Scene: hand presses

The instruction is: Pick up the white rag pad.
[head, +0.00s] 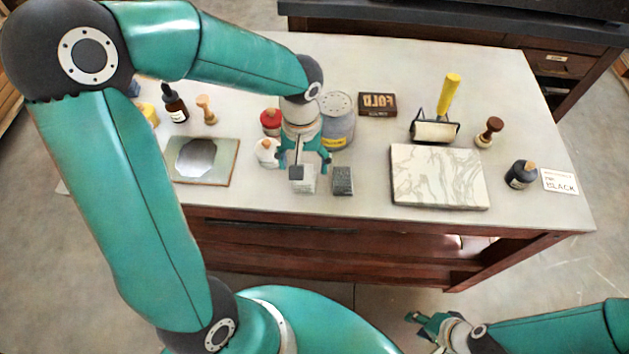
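The white rag pad (309,181) stands near the front edge of the table, partly hidden under my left gripper. My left gripper (304,164) points down over it, with its fingers spread to either side. It looks open, and I cannot tell whether a finger touches the pad. A dark grey pad (342,181) stands just to the right. My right gripper (424,325) is low in front of the table, away from everything, and looks open and empty.
Behind my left gripper are a red-topped jar (270,121), a white jar (266,152) and a grey tin (338,128). A plate (203,160) lies left, a marble slab (438,176) right, with a roller (435,131) behind it. A dark bottle (521,174) stands far right.

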